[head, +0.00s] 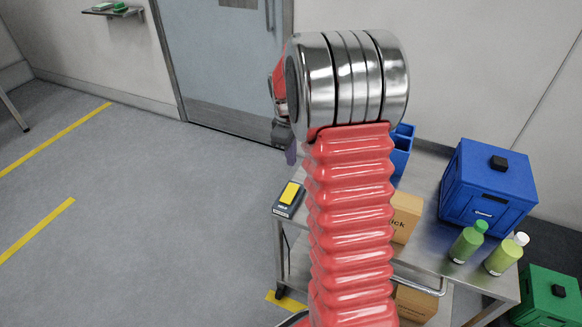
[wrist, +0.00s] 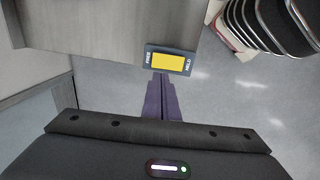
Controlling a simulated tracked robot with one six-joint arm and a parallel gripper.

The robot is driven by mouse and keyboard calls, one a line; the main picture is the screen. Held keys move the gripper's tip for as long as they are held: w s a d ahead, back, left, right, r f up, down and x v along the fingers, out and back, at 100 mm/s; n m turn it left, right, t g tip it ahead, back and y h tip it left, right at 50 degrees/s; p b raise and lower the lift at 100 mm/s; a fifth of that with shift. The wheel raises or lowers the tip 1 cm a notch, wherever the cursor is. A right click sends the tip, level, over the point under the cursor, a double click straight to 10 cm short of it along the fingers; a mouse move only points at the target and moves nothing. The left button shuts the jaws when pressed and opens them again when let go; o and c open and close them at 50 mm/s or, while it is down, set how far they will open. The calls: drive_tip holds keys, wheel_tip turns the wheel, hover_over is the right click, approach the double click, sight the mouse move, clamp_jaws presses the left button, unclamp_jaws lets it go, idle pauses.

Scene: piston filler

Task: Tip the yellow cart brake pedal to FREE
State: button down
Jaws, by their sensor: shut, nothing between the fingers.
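The yellow brake pedal (head: 289,193) sits in a dark housing at the left end of the steel cart (head: 425,255). In the wrist view the pedal (wrist: 169,62) is at upper middle, with FREE at the housing's left end and HELD at its right. I cannot tell which end is pressed down. My gripper (wrist: 161,77) is shut and empty. Its purple fingertips are just below the housing in the wrist view, toward the FREE half; contact cannot be told. In the head view my arm hides most of the gripper; a purple fingertip (head: 291,153) shows above the pedal.
On the cart are a blue box (head: 487,190), a green bottle (head: 467,242), a yellow-green bottle (head: 506,254) and a cardboard box (head: 405,217). A green crate (head: 548,297) stands right of the cart. Open floor (head: 150,220) lies left; a door (head: 225,65) is behind.

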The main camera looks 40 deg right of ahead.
sight(292, 192)
drive_tip(key=f, duration=0.4)
drive_tip(key=d+f, duration=0.1)
drive_tip(key=f, duration=0.8)
drive_tip(key=shift+w+d, duration=0.2)
drive_tip(key=shift+w, duration=0.2)
drive_tip(key=shift+d+f, duration=0.15)
drive_tip(key=shift+d, duration=0.15)
drive_tip(key=shift+a, duration=0.3)
drive_tip(key=shift+s+a+r, duration=0.3)
drive_tip(key=shift+a+r, duration=0.05)
drive_tip(key=shift+a, duration=0.25)
